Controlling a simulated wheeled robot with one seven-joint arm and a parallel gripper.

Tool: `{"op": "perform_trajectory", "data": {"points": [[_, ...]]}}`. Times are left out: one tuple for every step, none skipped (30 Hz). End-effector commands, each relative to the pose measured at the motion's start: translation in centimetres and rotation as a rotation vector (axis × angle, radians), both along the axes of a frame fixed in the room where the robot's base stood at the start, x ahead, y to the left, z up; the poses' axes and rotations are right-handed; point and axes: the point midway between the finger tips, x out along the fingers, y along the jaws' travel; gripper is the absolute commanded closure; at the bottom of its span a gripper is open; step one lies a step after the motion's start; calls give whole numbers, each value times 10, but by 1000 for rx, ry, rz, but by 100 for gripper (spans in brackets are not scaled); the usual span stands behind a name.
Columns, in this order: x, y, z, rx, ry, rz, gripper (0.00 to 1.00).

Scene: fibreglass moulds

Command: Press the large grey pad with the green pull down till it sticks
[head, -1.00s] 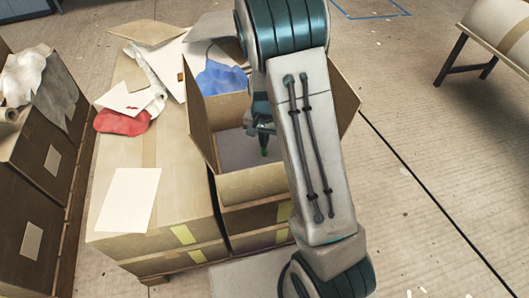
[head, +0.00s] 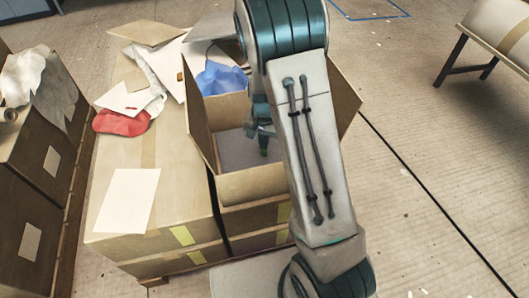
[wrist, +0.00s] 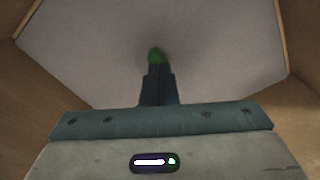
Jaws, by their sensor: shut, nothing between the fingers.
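The large grey pad (wrist: 90,50) lies inside an open cardboard box and fills most of the upper wrist view. It also shows in the head view (head: 236,150) as a pale surface in the box, partly hidden by my arm. The green pull (wrist: 155,56) stands out near the middle of the pad, right at my fingertips. My gripper (wrist: 156,72) is shut, with nothing held, and points down into the box. In the head view my gripper (head: 263,138) is partly hidden behind my arm. I cannot tell how firmly the fingertips press.
The box's cardboard walls and raised flaps (head: 203,125) surround my gripper closely. Blue cloth (head: 222,78) lies by the back flap. The box to the left (head: 180,200) carries loose sheets and a red cloth (head: 122,122). Open floor lies to the right.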

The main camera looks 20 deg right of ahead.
Motion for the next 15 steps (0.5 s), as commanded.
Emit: {"op": "perform_trajectory", "data": {"points": [[0,0,1,0,0,0,100],[0,0,2,0,0,0,100],[0,0,3,0,0,0,100],[0,0,5,0,0,0,100],[0,0,7,-1,-1,0,100],[0,0,10,-1,-1,0,100],[0,0,13,0,-1,0,100],[0,0,16,0,-1,1,100],[0,0,19,0,-1,1,100],[0,0,22,0,-1,1,100],[0,0,24,0,-1,1,100],[0,0,27,0,-1,1,100],[0,0,30,0,-1,1,100],[0,0,32,0,-1,1,100],[0,0,35,0,-1,1,100]]}}
